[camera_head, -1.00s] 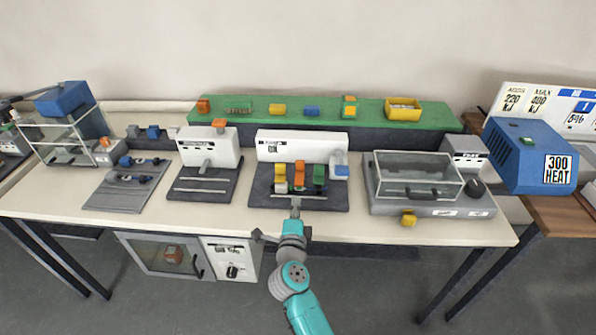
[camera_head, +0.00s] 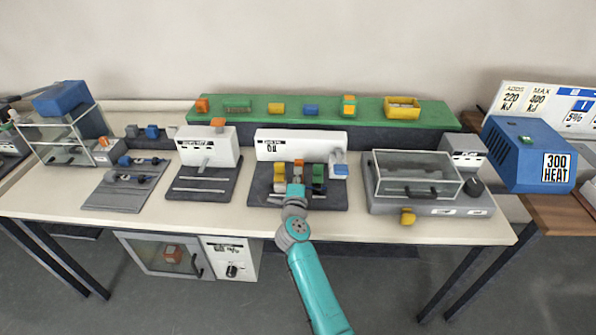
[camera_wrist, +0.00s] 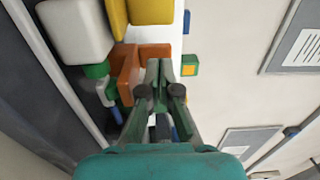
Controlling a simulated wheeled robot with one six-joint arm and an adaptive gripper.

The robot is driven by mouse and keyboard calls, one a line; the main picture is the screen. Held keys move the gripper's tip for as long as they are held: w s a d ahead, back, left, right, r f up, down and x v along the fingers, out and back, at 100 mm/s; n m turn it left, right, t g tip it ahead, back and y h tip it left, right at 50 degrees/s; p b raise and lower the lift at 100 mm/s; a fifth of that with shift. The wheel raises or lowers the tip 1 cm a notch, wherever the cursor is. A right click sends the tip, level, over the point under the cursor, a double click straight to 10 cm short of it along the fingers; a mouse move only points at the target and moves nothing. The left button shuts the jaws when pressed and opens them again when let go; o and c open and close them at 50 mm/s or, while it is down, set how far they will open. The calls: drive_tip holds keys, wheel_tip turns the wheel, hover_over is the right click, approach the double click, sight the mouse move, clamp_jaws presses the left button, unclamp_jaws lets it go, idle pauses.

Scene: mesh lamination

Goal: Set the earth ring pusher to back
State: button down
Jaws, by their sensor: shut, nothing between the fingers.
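The middle station has a white panel (camera_head: 275,147) and a dark base (camera_head: 330,199). In the head view, a yellow block (camera_head: 279,172), an orange block (camera_head: 298,168) and a green block (camera_head: 318,173) stand in a row on it. None carries a readable name, so I cannot tell which is the earth ring pusher. My gripper (camera_head: 297,184) is in front of the orange block and hides its lower part. In the wrist view my gripper (camera_wrist: 165,66) is shut and empty, its tips close to orange parts (camera_wrist: 129,70); I cannot tell whether they touch.
A similar station (camera_head: 210,150) stands to the left. A green shelf (camera_head: 300,112) with small parts runs behind. The table's front strip (camera_head: 240,225) is clear.

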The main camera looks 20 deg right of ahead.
drive_tip(key=shift+x, duration=0.9)
drive_tip(key=shift+w, duration=0.1)
